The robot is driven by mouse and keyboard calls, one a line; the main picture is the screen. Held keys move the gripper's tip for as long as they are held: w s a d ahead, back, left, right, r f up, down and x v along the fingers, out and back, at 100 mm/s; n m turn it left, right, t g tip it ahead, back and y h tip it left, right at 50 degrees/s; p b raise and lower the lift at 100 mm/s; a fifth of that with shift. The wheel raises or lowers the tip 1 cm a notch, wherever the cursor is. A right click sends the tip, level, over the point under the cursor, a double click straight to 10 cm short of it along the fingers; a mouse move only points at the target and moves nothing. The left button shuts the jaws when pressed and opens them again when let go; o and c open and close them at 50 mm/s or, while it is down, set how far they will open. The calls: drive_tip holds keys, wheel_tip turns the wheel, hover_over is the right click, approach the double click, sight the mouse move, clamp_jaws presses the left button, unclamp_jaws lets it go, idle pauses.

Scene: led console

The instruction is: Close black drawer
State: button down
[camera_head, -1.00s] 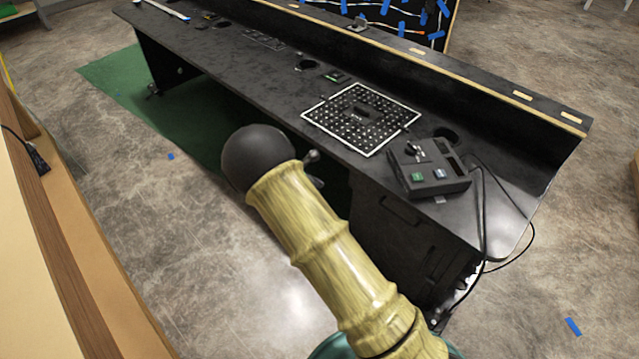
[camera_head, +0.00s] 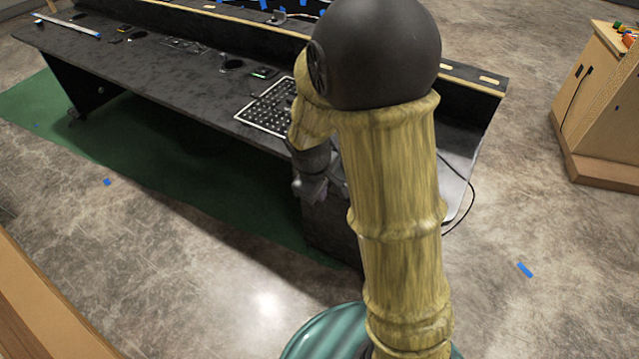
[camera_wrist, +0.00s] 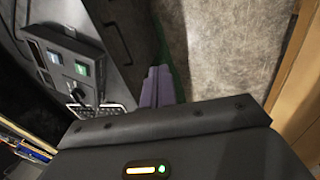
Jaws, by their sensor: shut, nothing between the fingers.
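The black drawer unit (camera_head: 332,238) stands under the right end of the black console desk, mostly hidden by my arm in the head view. In the wrist view, a black drawer front (camera_wrist: 128,62) with a long dark handle lies left of my fingers. How far any drawer stands out cannot be told. My gripper (camera_wrist: 158,86) is shut and empty, its purple fingers close together beside the drawer front. I cannot tell whether they touch it. In the head view the grey gripper body (camera_head: 311,188) is near the desk's front edge, with the fingertips unclear.
A control box (camera_wrist: 62,62) with lit buttons sits on the desk. A wooden cabinet (camera_head: 600,110) stands at right. Green mat (camera_head: 150,150) and open concrete floor lie in front of the desk.

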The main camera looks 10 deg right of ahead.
drive_tip(key=s+d+r+m+y, duration=0.1)
drive_tip(key=s+r+m, duration=0.3)
drive_tip(key=s+m, duration=0.4)
drive_tip(key=s+d, duration=0.1)
drive_tip(key=s, duration=0.1)
drive_tip(key=shift+s+d+r+m+t+y, duration=0.2)
drive_tip(key=shift+s+m+t+y, duration=0.1)
drive_tip(key=shift+s+y, duration=0.1)
